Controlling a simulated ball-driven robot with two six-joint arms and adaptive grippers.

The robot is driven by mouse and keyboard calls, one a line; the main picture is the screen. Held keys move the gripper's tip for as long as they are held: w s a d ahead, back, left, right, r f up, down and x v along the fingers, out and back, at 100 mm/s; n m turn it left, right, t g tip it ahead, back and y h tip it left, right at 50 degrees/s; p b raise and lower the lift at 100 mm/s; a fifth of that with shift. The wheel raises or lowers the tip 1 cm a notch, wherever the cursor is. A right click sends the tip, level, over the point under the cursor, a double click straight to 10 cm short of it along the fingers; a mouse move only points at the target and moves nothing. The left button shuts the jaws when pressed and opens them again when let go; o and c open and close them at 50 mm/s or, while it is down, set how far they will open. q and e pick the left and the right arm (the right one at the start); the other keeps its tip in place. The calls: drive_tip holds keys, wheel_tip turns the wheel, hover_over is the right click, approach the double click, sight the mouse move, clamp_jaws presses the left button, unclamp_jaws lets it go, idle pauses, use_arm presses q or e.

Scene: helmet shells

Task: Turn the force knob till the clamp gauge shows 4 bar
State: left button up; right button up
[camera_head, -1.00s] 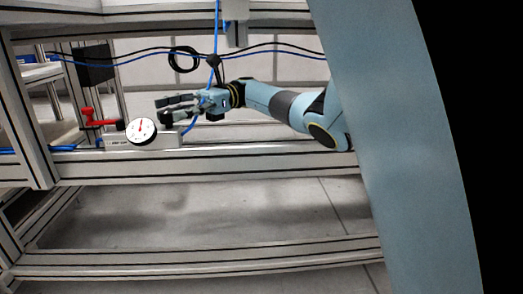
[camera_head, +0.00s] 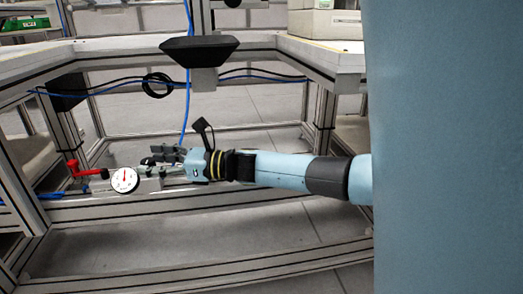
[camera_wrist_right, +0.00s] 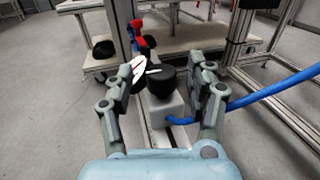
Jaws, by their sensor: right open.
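The clamp gauge (camera_head: 125,180) has a round white dial with a red needle pointing roughly upward; its numbers are too small to read. It shows nearly edge-on in the right wrist view (camera_wrist_right: 139,68). The black force knob (camera_wrist_right: 161,81) sits on a grey block (camera_wrist_right: 166,108). My right gripper (camera_head: 165,154) is beside the gauge, at its upper right. In the wrist view its open fingers (camera_wrist_right: 169,76) stand on either side of the knob, with a visible gap on the right. Contact on the left is unclear. My left gripper is not in view.
A red lever clamp (camera_head: 80,169) stands left of the gauge. A blue hose (camera_wrist_right: 265,92) runs from the block out to the right. Aluminium frame rails (camera_head: 180,207) surround the station, and a dark box (camera_head: 199,49) hangs above my arm.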

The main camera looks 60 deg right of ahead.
drive_tip(key=s+d+r+g+p, duration=0.1)
drive_tip(key=s+d+r+p, duration=0.15)
drive_tip(key=s+p, duration=0.85)
use_arm(q)
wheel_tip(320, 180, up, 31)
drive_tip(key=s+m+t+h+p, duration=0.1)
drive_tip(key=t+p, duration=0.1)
drive_tip(key=p, duration=1.1)
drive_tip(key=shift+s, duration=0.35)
use_arm(e)
drive_tip(key=s+a+f+n+g+h, duration=0.1)
drive_tip(key=s+a+f+n+g, duration=0.1)
drive_tip(key=s, duration=0.5)
drive_tip(key=s+a+f+n+g+h, duration=0.1)
drive_tip(key=s+a+f+n+g, duration=0.2)
drive_tip(key=s+f, duration=0.4)
drive_tip(key=s+a+f+n+g+h, duration=0.1)
drive_tip(key=s+a+f+n+g, duration=0.2)
drive_tip(key=s, duration=0.5)
drive_tip(key=shift+f+n+g, duration=0.8)
drive_tip(key=shift+f+n, duration=0.25)
drive_tip(key=shift+n, duration=0.65)
